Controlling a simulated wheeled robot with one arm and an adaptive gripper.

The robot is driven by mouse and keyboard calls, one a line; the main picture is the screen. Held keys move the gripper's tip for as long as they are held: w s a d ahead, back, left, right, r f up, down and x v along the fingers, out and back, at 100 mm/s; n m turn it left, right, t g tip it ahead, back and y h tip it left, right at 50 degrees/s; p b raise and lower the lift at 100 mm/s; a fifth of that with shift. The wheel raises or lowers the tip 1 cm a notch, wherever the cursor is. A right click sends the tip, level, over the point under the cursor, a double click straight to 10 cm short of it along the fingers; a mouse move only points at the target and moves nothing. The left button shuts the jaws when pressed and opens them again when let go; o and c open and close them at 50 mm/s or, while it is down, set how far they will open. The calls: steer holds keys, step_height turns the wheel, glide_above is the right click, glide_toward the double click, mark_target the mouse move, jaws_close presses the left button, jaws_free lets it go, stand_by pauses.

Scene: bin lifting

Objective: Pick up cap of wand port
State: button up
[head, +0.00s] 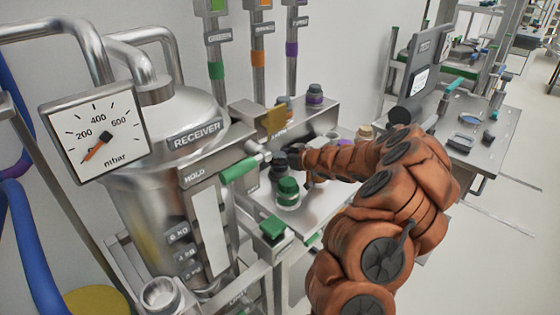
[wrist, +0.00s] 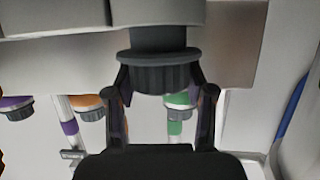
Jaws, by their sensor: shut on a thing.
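A dark grey ribbed cap (wrist: 158,76) sits between the two fingers of my gripper (wrist: 160,88) in the wrist view. A dark neck joins it to a pale grey body, with no gap seen between them. I take this as the cap of the wand port, though no label shows. My gripper is shut on its sides. In the head view my gripper (head: 292,157) reaches in from the right over the steel bench. The cap there is too small and too hidden by my gripper to make out clearly.
A green-capped bottle (head: 288,192) stands close below my gripper. A monitor (head: 422,70) stands at right.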

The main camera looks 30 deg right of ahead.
mark_target(280, 155)
step_height(280, 155, up, 8)
step_height(280, 155, up, 7)
steer(key=p, duration=0.7)
stand_by(1.3)
steer(key=shift+f, duration=0.15)
